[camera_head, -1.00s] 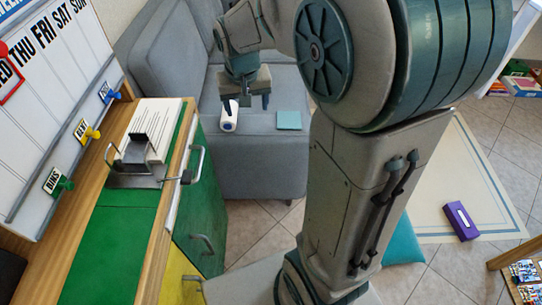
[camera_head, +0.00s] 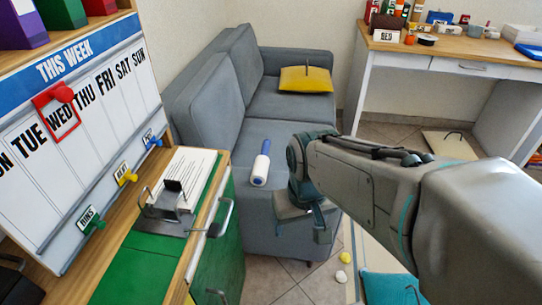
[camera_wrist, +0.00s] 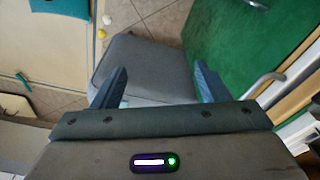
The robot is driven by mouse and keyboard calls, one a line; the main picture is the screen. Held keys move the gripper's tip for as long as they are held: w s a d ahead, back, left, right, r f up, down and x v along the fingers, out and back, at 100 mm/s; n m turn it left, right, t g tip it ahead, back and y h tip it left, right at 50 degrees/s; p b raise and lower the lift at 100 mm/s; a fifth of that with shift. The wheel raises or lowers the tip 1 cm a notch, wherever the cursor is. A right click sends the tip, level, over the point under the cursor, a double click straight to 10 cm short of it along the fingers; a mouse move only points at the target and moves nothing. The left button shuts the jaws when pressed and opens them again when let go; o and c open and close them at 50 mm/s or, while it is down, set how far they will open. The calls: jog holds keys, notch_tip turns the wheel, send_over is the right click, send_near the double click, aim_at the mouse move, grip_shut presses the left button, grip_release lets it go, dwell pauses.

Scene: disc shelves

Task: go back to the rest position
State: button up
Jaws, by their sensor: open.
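My gripper (camera_head: 312,222) hangs at the front edge of the grey sofa (camera_head: 262,215), in the middle of the head view. My forearm reaches in from the right and hides part of the sofa behind it. In the wrist view my gripper (camera_wrist: 157,84) shows two separated fingers with nothing between them. Below them lie the grey sofa arm (camera_wrist: 150,62) and the tiled floor.
A lint roller (camera_head: 261,165) and a yellow cushion (camera_head: 306,79) are on the sofa. A cabinet with a green top (camera_head: 130,268) stands at left, its green door (camera_wrist: 235,40) close to my gripper. Two small balls and a teal cushion (camera_head: 388,288) lie on the floor.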

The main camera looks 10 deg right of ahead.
notch_tip(320, 180, up, 21)
jog(key=t+p, duration=0.1)
jog(key=p, duration=1.7)
jog(key=shift+a+f, duration=0.15)
jog(key=shift+a, duration=0.05)
